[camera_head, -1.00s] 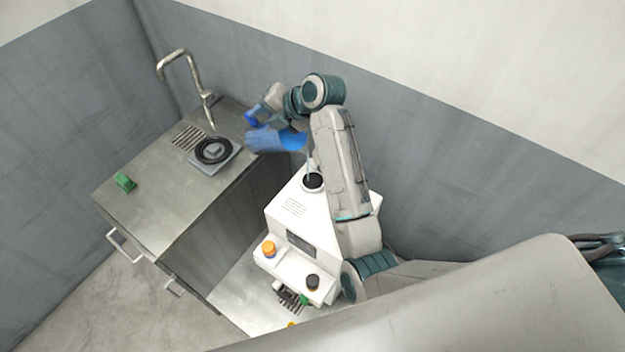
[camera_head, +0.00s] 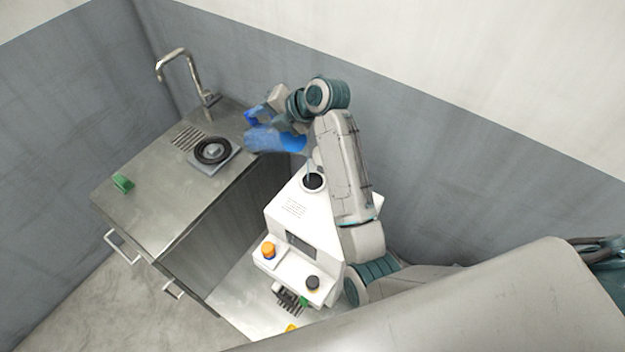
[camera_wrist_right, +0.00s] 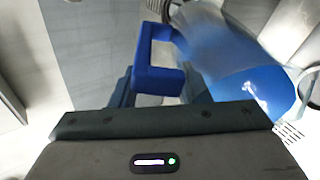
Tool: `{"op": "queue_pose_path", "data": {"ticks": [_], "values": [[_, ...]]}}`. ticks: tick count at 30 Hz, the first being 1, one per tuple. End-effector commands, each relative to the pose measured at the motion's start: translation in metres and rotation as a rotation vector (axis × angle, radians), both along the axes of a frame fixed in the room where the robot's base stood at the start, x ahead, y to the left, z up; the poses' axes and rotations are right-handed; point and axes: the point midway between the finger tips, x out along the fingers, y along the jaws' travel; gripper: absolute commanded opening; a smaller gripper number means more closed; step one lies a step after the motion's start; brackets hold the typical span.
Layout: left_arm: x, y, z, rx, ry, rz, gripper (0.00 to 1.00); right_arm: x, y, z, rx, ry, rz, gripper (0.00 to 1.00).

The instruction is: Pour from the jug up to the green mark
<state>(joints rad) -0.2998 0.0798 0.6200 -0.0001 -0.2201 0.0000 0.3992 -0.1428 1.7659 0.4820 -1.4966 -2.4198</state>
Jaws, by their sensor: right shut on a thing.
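The blue jug (camera_head: 274,139) lies tilted far over in the head view, its mouth end toward the right, above the white machine (camera_head: 288,212). A thin stream seems to run from the jug down to the round dark opening (camera_head: 313,181) in the machine's top. My right gripper (camera_head: 277,119) is shut on the jug's handle. In the right wrist view the blue handle (camera_wrist_right: 155,82) shows at the jaws, with the translucent jug body and blue contents (camera_wrist_right: 255,85) beside it. I cannot make out a green mark on the machine. My left gripper is not in view.
The steel counter (camera_head: 155,205) at left carries a tap (camera_head: 185,68), a drain grille, a dark ring on a square plate (camera_head: 213,152) and a green block (camera_head: 123,184). The machine has an orange knob (camera_head: 268,250) and a black knob (camera_head: 313,283). A wall stands close behind.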

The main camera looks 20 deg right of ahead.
Motion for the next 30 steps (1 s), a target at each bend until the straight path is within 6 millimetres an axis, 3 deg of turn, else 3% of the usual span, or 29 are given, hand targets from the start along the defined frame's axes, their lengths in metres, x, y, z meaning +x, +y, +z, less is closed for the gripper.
{"op": "queue_pose_path", "data": {"ticks": [30], "values": [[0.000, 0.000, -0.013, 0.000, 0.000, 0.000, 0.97, -0.002, -0.003, 0.000, 0.032, -0.045, 0.000, 0.06]]}}
